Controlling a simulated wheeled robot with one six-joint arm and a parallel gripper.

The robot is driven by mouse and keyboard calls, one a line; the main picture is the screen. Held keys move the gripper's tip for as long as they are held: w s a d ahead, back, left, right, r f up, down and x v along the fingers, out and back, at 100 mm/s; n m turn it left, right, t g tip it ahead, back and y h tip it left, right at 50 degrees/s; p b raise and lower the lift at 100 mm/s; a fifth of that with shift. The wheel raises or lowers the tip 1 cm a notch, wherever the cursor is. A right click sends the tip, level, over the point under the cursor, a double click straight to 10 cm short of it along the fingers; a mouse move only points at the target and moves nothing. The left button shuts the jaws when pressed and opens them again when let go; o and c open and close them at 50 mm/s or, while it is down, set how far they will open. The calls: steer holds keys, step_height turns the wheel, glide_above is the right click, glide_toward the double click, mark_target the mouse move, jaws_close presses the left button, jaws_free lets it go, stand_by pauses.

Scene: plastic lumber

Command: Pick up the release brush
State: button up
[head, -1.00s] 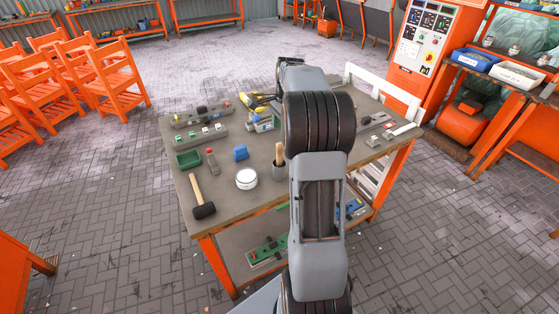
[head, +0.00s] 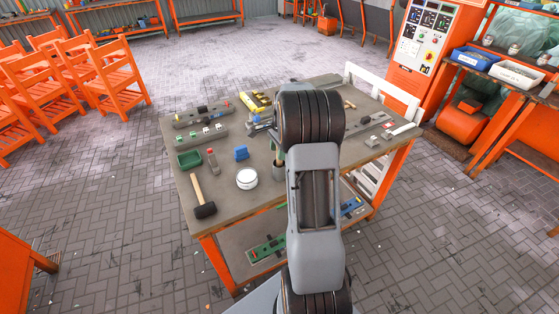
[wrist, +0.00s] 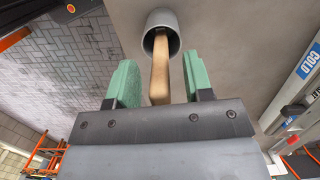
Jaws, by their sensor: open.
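The release brush shows as a wooden handle (wrist: 160,75) standing in a grey cup (wrist: 163,22) in the wrist view. Its bristle end is hidden inside the cup. My gripper (wrist: 159,66) is open, with a green finger on each side of the handle and gaps between. In the head view the cup (head: 278,171) stands on the workbench, right of a white round tub. My arm covers most of my gripper there; a bit of green finger shows just above the cup.
A blue-and-white part marked COLD (wrist: 312,62) lies at the right in the wrist view.

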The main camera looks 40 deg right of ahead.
jaws_close()
stand_by(0.4)
step_height(320, 180, up, 10)
steer(key=shift+r+b, duration=0.1)
steer(key=shift+b, duration=0.5)
steer(key=c, duration=0.7)
jaws_free()
jaws_close()
